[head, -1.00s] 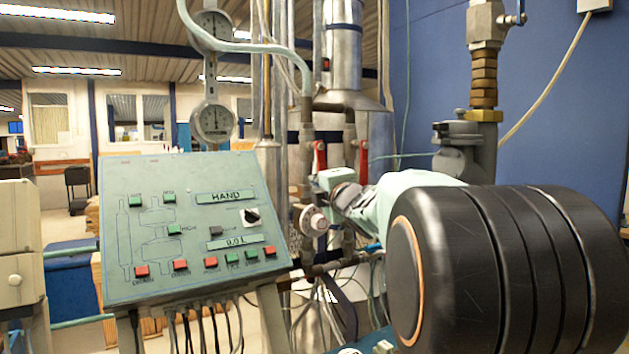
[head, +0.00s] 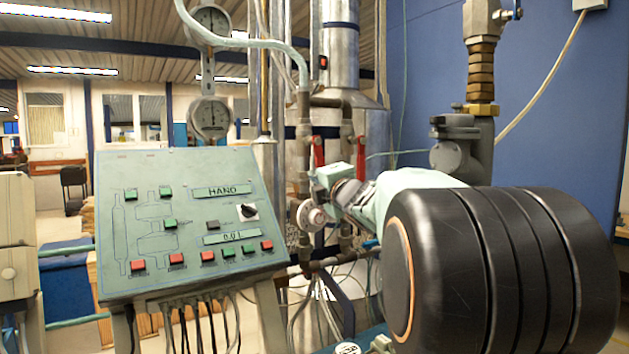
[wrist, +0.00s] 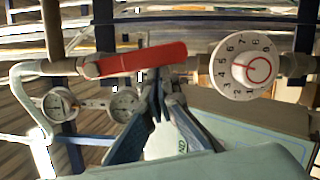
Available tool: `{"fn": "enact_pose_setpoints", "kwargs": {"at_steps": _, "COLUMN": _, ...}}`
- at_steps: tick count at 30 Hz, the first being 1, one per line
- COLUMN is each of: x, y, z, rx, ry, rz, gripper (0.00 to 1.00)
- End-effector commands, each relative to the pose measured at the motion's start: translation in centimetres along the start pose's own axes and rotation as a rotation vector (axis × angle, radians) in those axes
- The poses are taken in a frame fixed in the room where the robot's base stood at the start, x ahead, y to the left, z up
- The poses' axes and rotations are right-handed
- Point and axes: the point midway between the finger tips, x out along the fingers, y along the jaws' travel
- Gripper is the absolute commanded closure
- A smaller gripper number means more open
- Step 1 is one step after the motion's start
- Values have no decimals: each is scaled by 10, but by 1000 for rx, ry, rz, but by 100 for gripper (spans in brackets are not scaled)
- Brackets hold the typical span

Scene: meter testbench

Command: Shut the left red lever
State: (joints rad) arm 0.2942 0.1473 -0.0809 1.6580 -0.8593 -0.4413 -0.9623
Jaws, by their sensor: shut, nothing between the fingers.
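The left red lever (head: 318,152) stands upright along its pipe in the head view, just above and beyond my arm's end. In the wrist view, one long red lever (wrist: 140,60) lies across the upper middle, along a pipe between the gauges and the numbered dial; it appears to be the left one. My gripper (wrist: 159,92) is shut and empty, its fingertips at the lever's lower edge in that view. I cannot tell whether they touch it. In the head view my arm hides most of the fingers. Another red lever (head: 361,157) stands to the right.
A white numbered dial (wrist: 250,68) sits on the same pipe, close to the fingers. Two round gauges (wrist: 60,103) are at the left of the wrist view. The sloped control panel (head: 170,240) stands left of my arm. Pipes and hanging cables crowd the space below.

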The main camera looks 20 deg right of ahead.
Motion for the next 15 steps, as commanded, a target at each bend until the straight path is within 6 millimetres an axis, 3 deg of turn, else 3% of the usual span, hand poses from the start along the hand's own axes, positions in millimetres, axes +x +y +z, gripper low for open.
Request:
{"fn": "enact_pose_setpoints", "kwargs": {"at_steps": 8, "x": 2, "y": -9, "z": 11, "rx": -108, "ry": -6, "rz": 25, "gripper": 100}}
{"fn": "enact_pose_setpoints", "kwargs": {"at_steps": 15, "x": 6, "y": -14, "z": 29, "rx": -308, "ry": -8, "rz": 75, "gripper": 100}}
